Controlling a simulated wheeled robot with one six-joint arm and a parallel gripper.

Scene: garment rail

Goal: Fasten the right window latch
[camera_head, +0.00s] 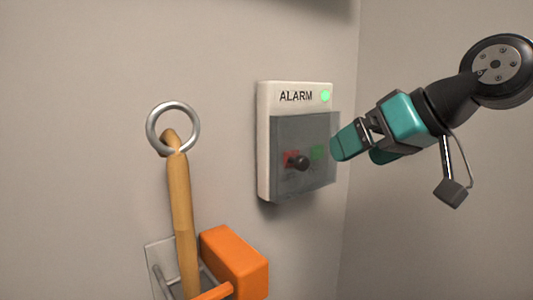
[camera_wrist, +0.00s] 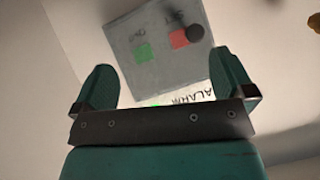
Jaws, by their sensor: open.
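No window or latch shows in either view. A white box marked ALARM (camera_head: 264,140) is fixed to the wall, with a lit green lamp (camera_head: 325,96) at its top right. A grey see-through cover (camera_head: 310,130) lies over its lower front. A dark round knob (camera_head: 298,163) sits by a red patch, with a green patch to its right. My teal gripper (camera_head: 362,149) is just right of the box, open and empty. In the wrist view the gripper (camera_wrist: 165,82) faces the box upside down, the cover (camera_wrist: 150,30) ahead between and beyond its fingers.
A wooden stick (camera_head: 183,215) with a metal ring (camera_head: 151,129) at its top stands at lower left in a wall bracket (camera_head: 155,254). An orange block (camera_head: 238,262) is beside it. A wall corner runs down right of the box. The wall between stick and box is bare.

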